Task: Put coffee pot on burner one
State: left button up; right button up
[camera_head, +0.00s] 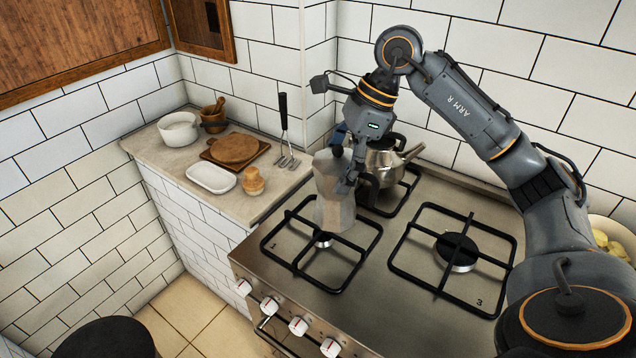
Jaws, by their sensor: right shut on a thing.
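The coffee pot (333,197) is a grey moka pot with a black knob and a dark handle on its right side. It is upright over the front left burner (323,239), which is marked 1. I cannot tell whether its base touches the grate. My right gripper (347,183) comes down from above and is shut on the coffee pot at its handle side. The fingertips are partly hidden against the pot. My left gripper is not in view.
A metal kettle (385,160) stands on the back left burner, close behind the pot. The burner marked 3 (458,252) is empty. The left counter (285,184) holds a white pot (179,130), a white dish (211,178), a wooden board and a shaker (253,181).

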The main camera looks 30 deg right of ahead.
jog(key=w, duration=0.2)
jog(key=shift+w+f+p, duration=0.3)
jog(key=shift+p, duration=0.05)
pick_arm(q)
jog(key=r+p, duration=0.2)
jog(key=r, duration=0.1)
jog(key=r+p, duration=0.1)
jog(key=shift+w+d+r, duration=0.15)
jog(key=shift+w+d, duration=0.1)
pick_arm(e)
jog(key=w+f, duration=0.5)
jog(key=f, duration=0.4)
jog(key=shift+d+f, duration=0.3)
jog(key=o, duration=1.4)
jog(key=shift+f, duration=0.2)
jog(key=o, duration=0.3)
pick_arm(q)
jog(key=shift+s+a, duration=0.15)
pick_arm(e)
jog(key=shift+r, duration=0.1)
